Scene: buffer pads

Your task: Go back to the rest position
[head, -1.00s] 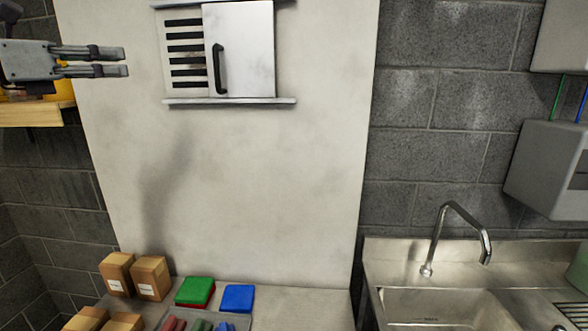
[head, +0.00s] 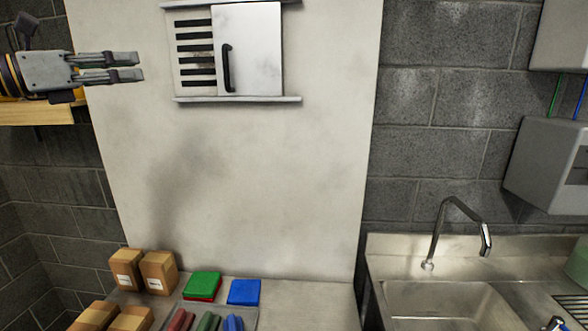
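My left gripper (head: 141,67) is at the upper left, in front of the light wall panel and above the wooden shelf. It points right. Its two fingers are apart with a narrow gap and nothing between them. My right gripper is out of view. A green pad (head: 204,283) lies on a red pad (head: 203,297) on the counter below, with a blue pad (head: 244,291) to the right. In front of them a grey tray (head: 252,319), cut off by the bottom edge, holds red, green and blue pieces.
Several cardboard boxes (head: 158,272) stand at the lower left. A wooden shelf (head: 40,112) is close under my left gripper. A wall cabinet (head: 250,50) with a black handle is to its right. A sink (head: 440,305) with a tap (head: 437,235) is at the lower right.

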